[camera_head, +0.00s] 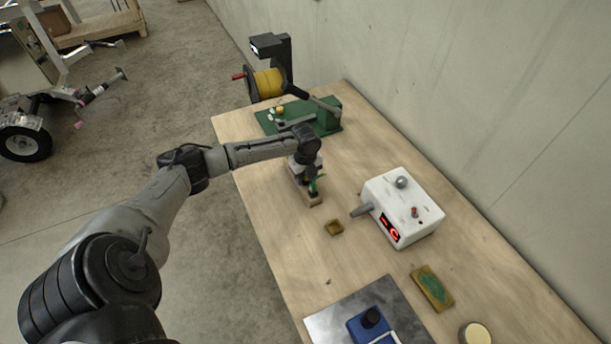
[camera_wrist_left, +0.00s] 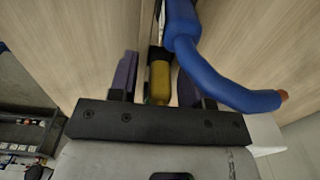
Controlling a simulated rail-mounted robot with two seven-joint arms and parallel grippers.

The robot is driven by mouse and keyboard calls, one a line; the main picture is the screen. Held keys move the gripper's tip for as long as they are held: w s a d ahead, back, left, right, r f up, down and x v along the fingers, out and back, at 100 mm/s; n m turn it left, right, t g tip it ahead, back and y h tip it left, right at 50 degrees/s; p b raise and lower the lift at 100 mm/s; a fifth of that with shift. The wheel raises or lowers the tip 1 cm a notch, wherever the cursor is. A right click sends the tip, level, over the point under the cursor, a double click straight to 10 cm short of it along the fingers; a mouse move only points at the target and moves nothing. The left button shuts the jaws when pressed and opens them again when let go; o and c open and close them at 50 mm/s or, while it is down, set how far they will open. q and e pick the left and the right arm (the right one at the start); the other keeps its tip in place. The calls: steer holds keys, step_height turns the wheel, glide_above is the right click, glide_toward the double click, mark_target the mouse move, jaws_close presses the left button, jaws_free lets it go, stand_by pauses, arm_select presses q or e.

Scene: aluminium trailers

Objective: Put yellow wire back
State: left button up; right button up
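The yellow wire (camera_wrist_left: 160,82) shows in the left wrist view as a short thick yellow piece between my left gripper's two dark purple fingers (camera_wrist_left: 157,85). A gap shows on either side of it, so the fingers look open around it. A thick blue wire (camera_wrist_left: 212,75) with a copper end bends across in front, to the right. In the head view my left gripper (camera_head: 307,177) points down at a small wooden holder (camera_head: 314,201) on the table. A green wire (camera_head: 318,184) shows there; the yellow wire is hidden in that view. My right gripper is in neither view.
The wooden table (camera_head: 270,235) carries a white box (camera_head: 405,205) with a red display, right of the holder. A green machine (camera_head: 325,118) and a yellow spool (camera_head: 268,83) are at the far end. A metal plate (camera_head: 335,318) and sponge (camera_head: 432,287) lie nearer.

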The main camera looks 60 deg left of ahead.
arm_select(q)
steer(key=shift+r, duration=0.1)
step_height(320, 180, up, 12)
steer(key=shift+r+p, duration=0.1)
steer(key=shift+p, duration=0.2)
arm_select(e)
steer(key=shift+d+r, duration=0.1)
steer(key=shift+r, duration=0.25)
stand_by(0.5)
